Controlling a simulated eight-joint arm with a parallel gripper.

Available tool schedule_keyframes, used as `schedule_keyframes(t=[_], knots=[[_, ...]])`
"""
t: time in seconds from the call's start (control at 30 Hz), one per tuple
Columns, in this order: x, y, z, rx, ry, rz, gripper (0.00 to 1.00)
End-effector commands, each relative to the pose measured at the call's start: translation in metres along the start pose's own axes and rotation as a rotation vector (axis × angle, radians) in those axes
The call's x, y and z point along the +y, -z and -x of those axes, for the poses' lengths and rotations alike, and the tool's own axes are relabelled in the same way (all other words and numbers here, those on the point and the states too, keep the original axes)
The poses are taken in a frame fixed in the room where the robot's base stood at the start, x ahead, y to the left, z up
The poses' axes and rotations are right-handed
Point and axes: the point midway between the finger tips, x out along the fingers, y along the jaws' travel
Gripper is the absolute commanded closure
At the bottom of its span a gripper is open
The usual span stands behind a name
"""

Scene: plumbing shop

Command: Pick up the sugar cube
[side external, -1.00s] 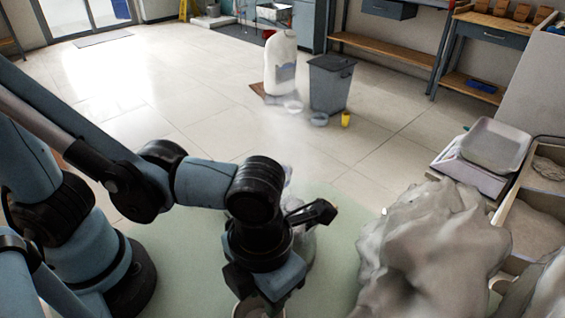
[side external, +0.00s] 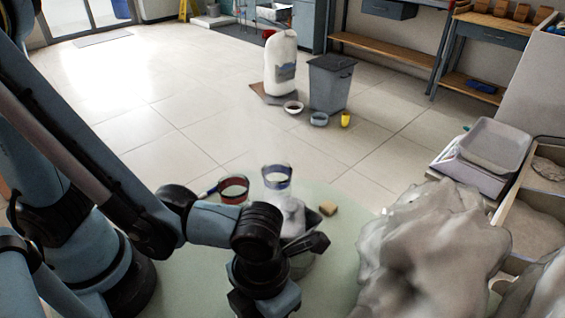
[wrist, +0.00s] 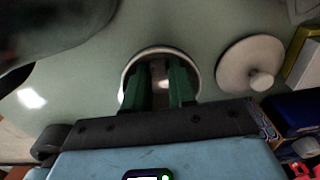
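My gripper (wrist: 161,70) points down into a round, white-rimmed bowl (wrist: 126,72) in the wrist view. Its two green fingers stand apart, with a gap between them. A small pale patch (wrist: 163,84) shows in that gap; I cannot tell whether it is a sugar cube or the bowl's inside. In the side view my wrist hides the fingertips and most of what is under them. A small tan block (side external: 328,209) lies on the green surface beyond my wrist; I cannot tell what it is.
A white knobbed lid (wrist: 240,62) lies right of the bowl in the wrist view. A red-brown cup (side external: 233,188) and a clear blue-banded cup (side external: 277,178) stand behind my wrist. A large pale draped lump (side external: 430,245) stands at the right. Floor behind is mostly clear.

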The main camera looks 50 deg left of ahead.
Motion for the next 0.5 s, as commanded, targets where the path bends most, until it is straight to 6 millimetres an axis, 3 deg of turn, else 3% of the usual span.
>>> schedule_keyframes(t=[0.1,0.2,0.3,0.5], knots=[[0.0010,-0.0014,-0.0021,-0.007,0.001,0.002,0.70],[0.0011,-0.0019,-0.0021,-0.009,0.001,0.003,0.88],[0.0013,-0.0025,-0.0021,-0.011,0.000,0.003,1.00],[0.0016,-0.0020,-0.0017,-0.009,-0.002,0.004,1.00]])
